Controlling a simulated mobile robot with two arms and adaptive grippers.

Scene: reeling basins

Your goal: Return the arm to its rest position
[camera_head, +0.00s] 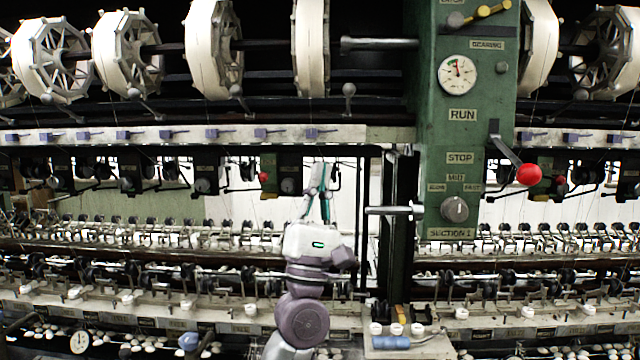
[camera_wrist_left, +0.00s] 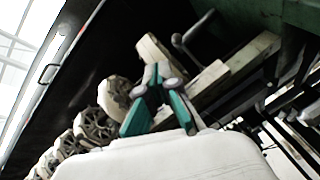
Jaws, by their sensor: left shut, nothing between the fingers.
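My left gripper (camera_head: 321,180) is raised in front of the reeling machine in the head view, fingers pointing up, below the white rail with purple clips. Its arm comes up from the bottom middle of the picture. In the left wrist view the gripper's green-padded fingers (camera_wrist_left: 158,75) come together at the tips with nothing between them. The gripper appears apart from the machine, though the distance behind it is hard to judge. My right gripper is not in view.
A green control column (camera_head: 465,130) with a red-knobbed lever (camera_head: 528,174) stands right of the gripper. White reels (camera_head: 210,50) line the top. A long white rail (camera_head: 200,134) runs below them.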

